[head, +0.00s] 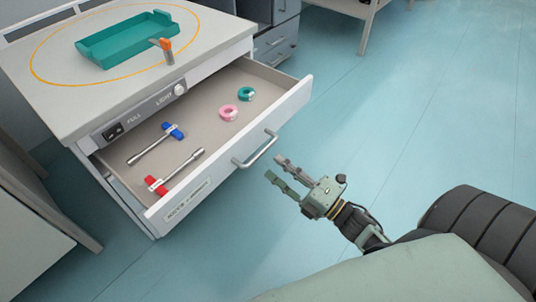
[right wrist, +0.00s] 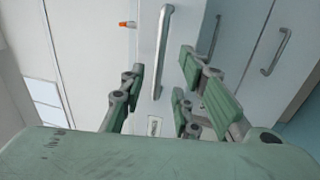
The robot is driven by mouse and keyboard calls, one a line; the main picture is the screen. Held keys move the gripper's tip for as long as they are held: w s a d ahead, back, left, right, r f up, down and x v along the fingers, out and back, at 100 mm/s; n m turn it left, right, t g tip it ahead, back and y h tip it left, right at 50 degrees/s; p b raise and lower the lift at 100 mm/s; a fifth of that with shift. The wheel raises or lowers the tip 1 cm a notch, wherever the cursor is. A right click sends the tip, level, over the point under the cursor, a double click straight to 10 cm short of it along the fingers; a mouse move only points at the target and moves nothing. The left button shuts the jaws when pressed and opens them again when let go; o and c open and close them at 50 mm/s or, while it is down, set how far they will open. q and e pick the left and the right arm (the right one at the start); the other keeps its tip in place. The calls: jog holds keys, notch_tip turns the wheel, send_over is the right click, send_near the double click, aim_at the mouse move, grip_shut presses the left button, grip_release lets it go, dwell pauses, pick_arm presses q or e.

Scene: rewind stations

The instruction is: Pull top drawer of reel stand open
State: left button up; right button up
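The top drawer (head: 228,165) of the reel stand (head: 70,110) stands pulled out in the head view, with its inside showing. Its bar handle (head: 255,150) is on the front panel and also shows in the right wrist view (right wrist: 163,50). My right gripper (head: 278,168) is open and empty, just in front of the handle and apart from it. In the right wrist view its fingers (right wrist: 160,85) are spread, with the handle beyond them. My left gripper is not in view.
In the drawer lie a blue-handled tool (head: 157,143), a red-handled tool (head: 174,171), a pink ring (head: 228,113) and a teal ring (head: 246,94). A teal tray (head: 125,42) and an orange-tipped item (head: 165,46) are on top. Floor (head: 420,110) to the right is clear.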

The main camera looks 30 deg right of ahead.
jog(key=v, duration=0.5)
jog(key=shift+w, duration=0.1)
dwell(0.4)
